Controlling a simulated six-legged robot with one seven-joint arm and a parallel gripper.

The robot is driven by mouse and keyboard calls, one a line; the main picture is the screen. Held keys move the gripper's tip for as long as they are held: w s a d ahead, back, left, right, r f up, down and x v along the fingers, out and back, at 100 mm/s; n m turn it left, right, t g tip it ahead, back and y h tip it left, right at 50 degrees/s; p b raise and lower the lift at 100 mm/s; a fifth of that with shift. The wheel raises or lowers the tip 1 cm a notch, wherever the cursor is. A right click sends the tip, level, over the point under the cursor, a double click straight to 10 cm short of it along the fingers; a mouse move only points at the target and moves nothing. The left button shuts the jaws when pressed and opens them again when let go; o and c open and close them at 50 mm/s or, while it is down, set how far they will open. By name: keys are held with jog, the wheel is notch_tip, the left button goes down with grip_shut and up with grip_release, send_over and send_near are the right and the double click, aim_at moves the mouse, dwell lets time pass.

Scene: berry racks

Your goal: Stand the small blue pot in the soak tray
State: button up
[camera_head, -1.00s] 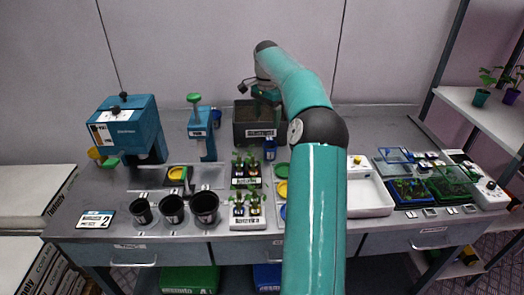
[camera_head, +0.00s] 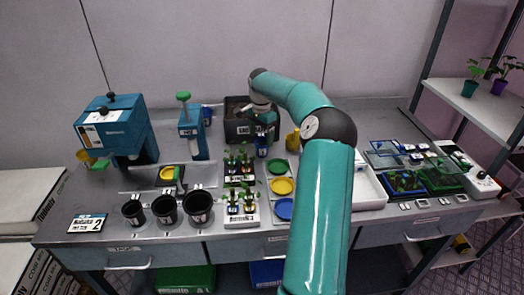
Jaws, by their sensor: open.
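The small blue pot (camera_head: 262,145) stands on the bench in front of the dark planter box. My gripper (camera_head: 264,126) is open, pointing down just above the pot; I cannot tell whether the fingers reach around its rim. A white tray (camera_head: 371,199), which looks like the soak tray, lies on the bench right of my arm. My arm hides its left part.
A dark planter box (camera_head: 237,130) stands just behind my gripper. A yellow object (camera_head: 293,140) is to its right. Seedling trays (camera_head: 241,221), coloured dishes (camera_head: 282,186) and black pots (camera_head: 198,208) occupy the front. Covered green trays (camera_head: 446,179) lie right of the white tray.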

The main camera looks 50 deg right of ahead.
aim_at(261, 141)
jog(key=shift+w+d+f, duration=0.1)
jog(key=shift+d+f, duration=0.05)
jog(key=shift+f, duration=1.6)
jog(key=c, duration=1.2)
jog(key=shift+o, duration=0.2)
jog(key=shift+r, duration=0.1)
jog(key=shift+r, duration=0.4)
notch_tip(261, 141, up, 2)
jog(key=s+a+r, duration=0.9)
jog(key=s+r, duration=0.1)
jog(key=shift+s, duration=0.35)
jog(key=shift+s+a, duration=0.1)
jog(key=shift+a, duration=0.05)
